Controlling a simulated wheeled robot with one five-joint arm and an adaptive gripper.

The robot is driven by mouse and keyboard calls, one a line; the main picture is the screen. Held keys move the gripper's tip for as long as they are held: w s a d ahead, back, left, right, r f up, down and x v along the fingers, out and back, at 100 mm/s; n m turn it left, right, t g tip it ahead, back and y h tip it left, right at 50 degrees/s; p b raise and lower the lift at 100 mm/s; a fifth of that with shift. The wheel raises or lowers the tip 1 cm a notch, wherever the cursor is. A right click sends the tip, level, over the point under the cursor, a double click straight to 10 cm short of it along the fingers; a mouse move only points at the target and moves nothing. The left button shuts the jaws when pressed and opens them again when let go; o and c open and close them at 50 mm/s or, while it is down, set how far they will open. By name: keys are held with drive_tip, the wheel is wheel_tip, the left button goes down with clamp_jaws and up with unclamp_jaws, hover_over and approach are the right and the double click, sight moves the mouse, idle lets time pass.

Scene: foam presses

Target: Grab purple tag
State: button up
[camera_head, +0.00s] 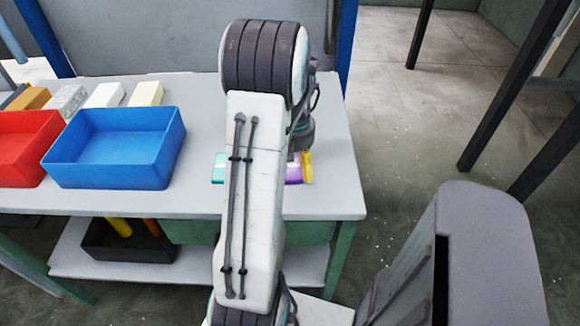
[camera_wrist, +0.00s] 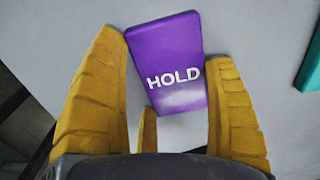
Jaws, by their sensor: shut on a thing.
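The purple tag (camera_wrist: 168,50) with white "HOLD" lettering lies between the yellow fingers of my gripper (camera_wrist: 168,95) in the wrist view. It tilts slightly there, and the fingers are closed on its two sides. In the head view a strip of the purple tag (camera_head: 294,173) shows to the right of my arm, near the table's right end. A yellow finger of my gripper (camera_head: 307,166) shows beside it. My arm hides most of the gripper and part of the tag.
A teal tag (camera_head: 219,168) lies left of my arm and also shows in the wrist view (camera_wrist: 312,62). A blue bin (camera_head: 115,172) and a red bin (camera_head: 22,170) stand on the grey table (camera_head: 200,203). Several blocks lie behind them. A dark bin (camera_head: 125,247) is on the lower shelf.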

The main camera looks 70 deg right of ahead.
drive_tip(key=shift+c, duration=0.7)
drive_tip(key=shift+r, duration=0.15)
